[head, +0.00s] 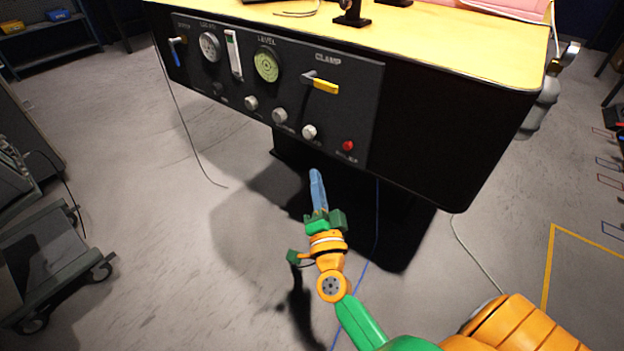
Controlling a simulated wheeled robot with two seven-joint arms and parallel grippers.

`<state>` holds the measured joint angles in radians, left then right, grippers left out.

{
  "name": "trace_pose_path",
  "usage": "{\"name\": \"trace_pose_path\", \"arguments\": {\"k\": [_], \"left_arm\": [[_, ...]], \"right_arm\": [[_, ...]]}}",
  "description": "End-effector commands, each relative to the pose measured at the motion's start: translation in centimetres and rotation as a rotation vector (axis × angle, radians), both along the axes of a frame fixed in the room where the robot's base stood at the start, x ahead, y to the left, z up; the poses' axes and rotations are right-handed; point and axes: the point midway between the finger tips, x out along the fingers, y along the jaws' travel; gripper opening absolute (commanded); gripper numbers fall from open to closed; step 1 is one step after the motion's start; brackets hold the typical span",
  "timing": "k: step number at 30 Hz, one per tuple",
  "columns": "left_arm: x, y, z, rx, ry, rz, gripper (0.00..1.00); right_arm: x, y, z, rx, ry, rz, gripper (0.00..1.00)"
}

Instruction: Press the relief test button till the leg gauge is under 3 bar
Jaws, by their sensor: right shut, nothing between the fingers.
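The black control panel (225,105) on the table's front carries two round gauges, labels, levers and several knobs. A small red button (348,146) sits at its lower right; its label is too small to read surely. A white gauge (210,46) is at the left and a green-faced gauge (266,65) is under the LEVEL label; their readings are not legible. My right gripper (316,176) is shut and empty, its blue fingers pointing up toward the panel, below and left of the red button and apart from it in the picture. My left gripper is not in view.
The yellow-topped table (440,50) overhangs a dark base. A yellow-handled CLAMP lever (321,84) and white knobs (309,131) stick out near the red button. A grey cart (45,250) stands at the left. The floor before the panel is mostly free, with thin cables.

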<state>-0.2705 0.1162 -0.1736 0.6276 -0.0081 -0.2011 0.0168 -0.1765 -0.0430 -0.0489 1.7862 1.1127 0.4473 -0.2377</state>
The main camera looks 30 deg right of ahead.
Motion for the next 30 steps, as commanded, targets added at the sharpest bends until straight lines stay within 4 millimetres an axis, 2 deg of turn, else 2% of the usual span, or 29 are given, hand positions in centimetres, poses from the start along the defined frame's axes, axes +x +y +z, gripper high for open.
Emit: {"name": "trace_pose_path", "arguments": {"k": [1, 5, 14, 30], "left_arm": [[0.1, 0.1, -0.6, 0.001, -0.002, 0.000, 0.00], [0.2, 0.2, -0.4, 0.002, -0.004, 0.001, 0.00], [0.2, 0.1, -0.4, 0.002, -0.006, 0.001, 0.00], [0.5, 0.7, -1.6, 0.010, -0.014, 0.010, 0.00]], "right_arm": [[-0.1, -0.3, 0.0, 0.014, -0.019, -0.011, 0.00], [-0.2, -0.6, 0.6, 0.027, -0.035, -0.021, 0.00], [-0.1, -0.8, 0.6, 0.024, -0.032, -0.019, 0.00], [2.7, -7.4, 0.5, 0.021, -0.030, -0.017, 0.00]]}}
